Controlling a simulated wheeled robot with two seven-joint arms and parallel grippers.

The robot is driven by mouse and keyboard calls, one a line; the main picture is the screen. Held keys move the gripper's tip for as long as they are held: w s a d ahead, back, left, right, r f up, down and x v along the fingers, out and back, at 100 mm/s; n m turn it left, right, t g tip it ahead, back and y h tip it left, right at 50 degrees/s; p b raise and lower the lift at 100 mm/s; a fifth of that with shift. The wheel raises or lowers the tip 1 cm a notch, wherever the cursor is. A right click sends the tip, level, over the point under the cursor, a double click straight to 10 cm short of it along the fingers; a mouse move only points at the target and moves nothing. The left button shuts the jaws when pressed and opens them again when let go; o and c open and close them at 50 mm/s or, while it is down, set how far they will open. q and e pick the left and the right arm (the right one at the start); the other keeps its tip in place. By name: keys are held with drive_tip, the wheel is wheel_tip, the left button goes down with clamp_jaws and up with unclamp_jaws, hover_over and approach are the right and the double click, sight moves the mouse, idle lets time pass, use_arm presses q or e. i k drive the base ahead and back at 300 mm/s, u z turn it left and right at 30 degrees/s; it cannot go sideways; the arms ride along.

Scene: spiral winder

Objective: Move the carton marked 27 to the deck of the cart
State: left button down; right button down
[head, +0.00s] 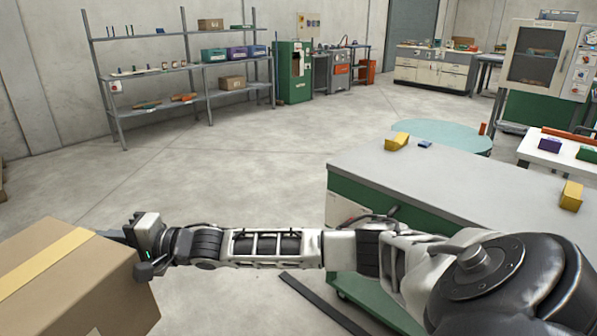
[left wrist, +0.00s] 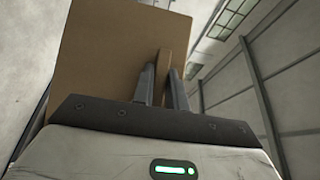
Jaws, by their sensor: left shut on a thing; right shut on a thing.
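A brown cardboard carton (head: 75,285) with a yellow tape strip fills the lower left of the head view, cut off by the frame edge. No number can be read on it; only a scrap of white label shows at the bottom. My right gripper (head: 120,238) is shut on the carton at its right upper edge. In the left wrist view my left gripper (left wrist: 162,82) is shut on a brown edge of the carton (left wrist: 108,50).
A grey-topped bench (head: 450,185) with green sides stands at the right, holding yellow objects (head: 397,141). A shelf rack (head: 180,65) and green cabinet (head: 293,72) stand at the back. A dark strip (head: 318,302) lies on the floor. Open floor (head: 230,170) spreads in the middle.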

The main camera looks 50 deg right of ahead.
sight(454, 190)
drive_tip(key=z, duration=0.7)
drive_tip(key=i, duration=1)
drive_tip(key=z, duration=1.2)
drive_tip(key=i, duration=1)
drive_tip(key=z, duration=1.3)
drive_tip(key=i, duration=0.55)
drive_tip(key=z, duration=0.6)
